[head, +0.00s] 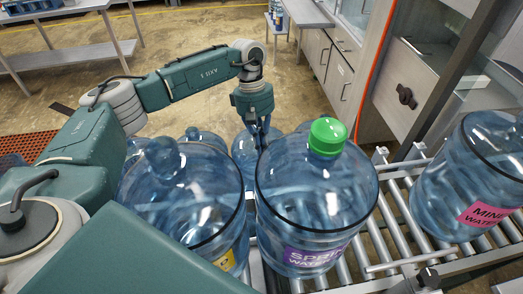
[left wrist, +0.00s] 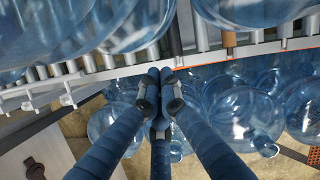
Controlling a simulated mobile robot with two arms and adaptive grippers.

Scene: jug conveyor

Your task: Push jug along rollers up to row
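A blue jug with a green cap (head: 315,200) and a purple "SPRING WATER" label stands upright on the rollers (head: 392,222). Left of it, close by, is a blue jug with a yellow label (head: 185,205). A jug with a pink label (head: 470,180) stands further right, with bare rollers between. My left gripper (head: 262,145) points down behind the green-capped jug, its tips partly hidden. In the left wrist view its fingers (left wrist: 160,78) converge, shut with nothing between them, near the conveyor's side rail. Contact with a jug cannot be told. My right gripper is not in view.
Several more jugs (left wrist: 235,115) sit low beyond the conveyor rail. A grey cabinet (head: 335,65) and a machine housing (head: 405,90) with a black knob stand behind. Open floor (head: 180,40) lies at the back left.

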